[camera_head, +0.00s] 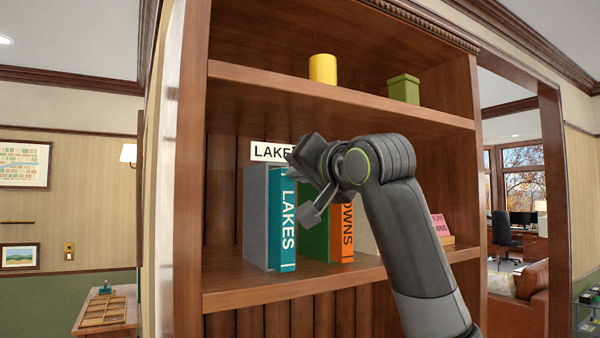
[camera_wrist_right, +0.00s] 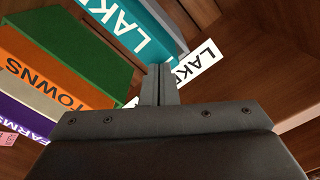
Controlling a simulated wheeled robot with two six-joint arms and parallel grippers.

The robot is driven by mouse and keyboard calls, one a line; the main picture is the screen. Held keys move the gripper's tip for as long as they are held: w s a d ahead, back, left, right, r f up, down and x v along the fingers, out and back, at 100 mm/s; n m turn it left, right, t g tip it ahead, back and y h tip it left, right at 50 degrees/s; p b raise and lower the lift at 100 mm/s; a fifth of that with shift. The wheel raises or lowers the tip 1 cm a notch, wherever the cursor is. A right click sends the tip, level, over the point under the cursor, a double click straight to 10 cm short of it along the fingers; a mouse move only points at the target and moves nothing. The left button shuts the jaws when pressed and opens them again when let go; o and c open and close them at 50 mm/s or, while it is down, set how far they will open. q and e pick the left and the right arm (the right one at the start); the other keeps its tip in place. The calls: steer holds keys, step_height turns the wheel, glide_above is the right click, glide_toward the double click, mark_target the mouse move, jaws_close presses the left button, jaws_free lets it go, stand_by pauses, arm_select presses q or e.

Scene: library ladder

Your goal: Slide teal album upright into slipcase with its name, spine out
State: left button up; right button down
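The teal album (camera_head: 287,222) stands upright on the middle shelf, its spine lettered LAKES facing out. A grey slipcase (camera_head: 257,220) is against its left side. The album appears to sit in it, though how deep I cannot tell. A white LAKES label (camera_head: 268,152) is above. My right gripper (camera_head: 304,150) is in front of the label, near the album's top. In the right wrist view its fingers (camera_wrist_right: 159,84) look closed together with nothing between them, near the album (camera_wrist_right: 135,28) and label (camera_wrist_right: 198,65). My left gripper is not in view.
Right of the album stand a green slipcase (camera_head: 314,225) and an orange TOWNS album (camera_head: 347,235), partly behind my arm. A purple FARMS album (camera_wrist_right: 22,122) shows in the wrist view. A yellow cylinder (camera_head: 323,69) and green box (camera_head: 404,89) stand on the upper shelf (camera_head: 260,78).

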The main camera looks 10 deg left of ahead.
steer(key=shift+f, duration=0.1)
steer(key=b+v, duration=1)
steer(key=v, duration=1)
steer(key=shift+b, duration=0.4)
